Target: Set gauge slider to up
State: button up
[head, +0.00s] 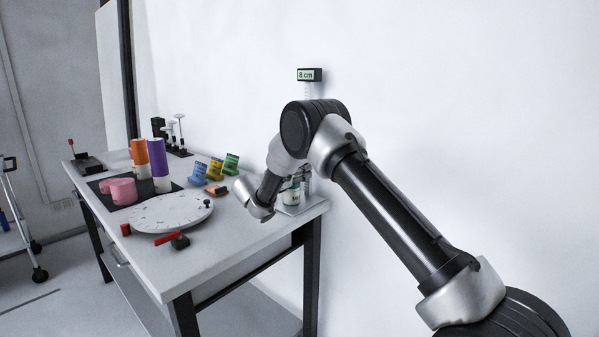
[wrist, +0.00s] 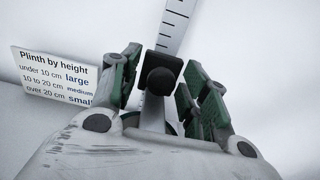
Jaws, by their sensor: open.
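The gauge shows in the head view as a dark display (head: 310,74) reading "8 cm" at the top of a pale scale against the wall. The rest of its column is mostly hidden by my arm. In the wrist view, the marked scale (wrist: 172,32) runs upward. A round black knob (wrist: 161,80), which looks like the slider's handle, sits in front of it. My gripper (wrist: 163,65) is open, with green-padded fingers on either side of the knob. Gaps show between knob and fingers. In the head view my gripper is hidden behind my arm.
A sign (wrist: 57,75), "Plinth by height", stands left of my gripper. The table's front right is clear.

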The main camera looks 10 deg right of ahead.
jog(key=shift+c, duration=0.3)
grip_shut()
notch_tip(320, 180, up, 22)
jog(key=shift+r, duration=0.15)
jog(key=shift+o, duration=0.3)
grip_release()
jog(key=v, duration=1.2)
